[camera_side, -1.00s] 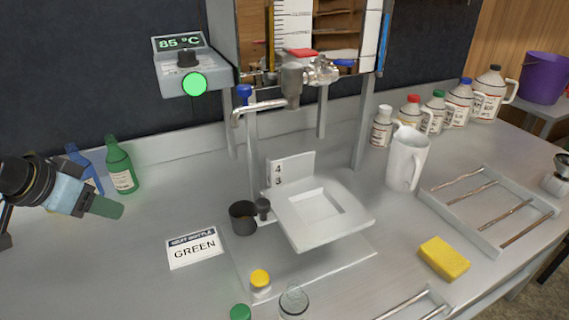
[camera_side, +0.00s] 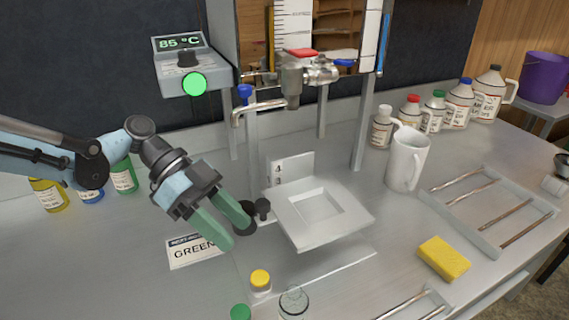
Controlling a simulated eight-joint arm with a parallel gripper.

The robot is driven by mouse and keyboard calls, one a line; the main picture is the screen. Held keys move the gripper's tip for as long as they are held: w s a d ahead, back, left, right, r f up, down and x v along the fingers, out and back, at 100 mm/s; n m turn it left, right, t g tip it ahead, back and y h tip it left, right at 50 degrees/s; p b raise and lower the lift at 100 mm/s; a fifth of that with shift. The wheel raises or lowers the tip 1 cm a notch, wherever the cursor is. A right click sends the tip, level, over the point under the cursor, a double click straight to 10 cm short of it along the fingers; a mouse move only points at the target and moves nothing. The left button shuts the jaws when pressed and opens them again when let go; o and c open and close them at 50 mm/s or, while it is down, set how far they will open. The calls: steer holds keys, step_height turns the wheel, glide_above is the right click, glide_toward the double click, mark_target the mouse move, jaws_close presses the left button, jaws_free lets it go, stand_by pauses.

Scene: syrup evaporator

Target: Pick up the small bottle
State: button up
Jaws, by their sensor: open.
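My gripper (camera_side: 236,234) has two green fingers, is open and empty, and points down to the right in front of the card. A small clear bottle with a yellow cap (camera_side: 260,282) stands at the front, below and right of the fingertips and apart from them. A small white-capped bottle (camera_side: 381,129) stands at the back right, at the left end of a row of larger jugs. A green-capped container (camera_side: 240,312) is cut off by the bottom edge. I cannot tell which of these the task means.

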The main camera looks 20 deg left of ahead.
mark_target(290, 285)
steer(key=d+m+g, duration=0.1)
steer(key=m, duration=0.1)
steer(key=d+f+m+g+h, duration=0.1)
steer(key=d+m+g+h, duration=0.1)
steer(key=d+m, duration=0.1)
steer(key=shift+s+f+m, duration=0.3)
steer(key=shift+s, duration=0.05)
steer(key=x, duration=1.1)
steer(key=shift+s+d+f, duration=0.1)
steer(key=shift+s+d, duration=0.2)
steer(key=shift+s, duration=0.05)
jaws_close()
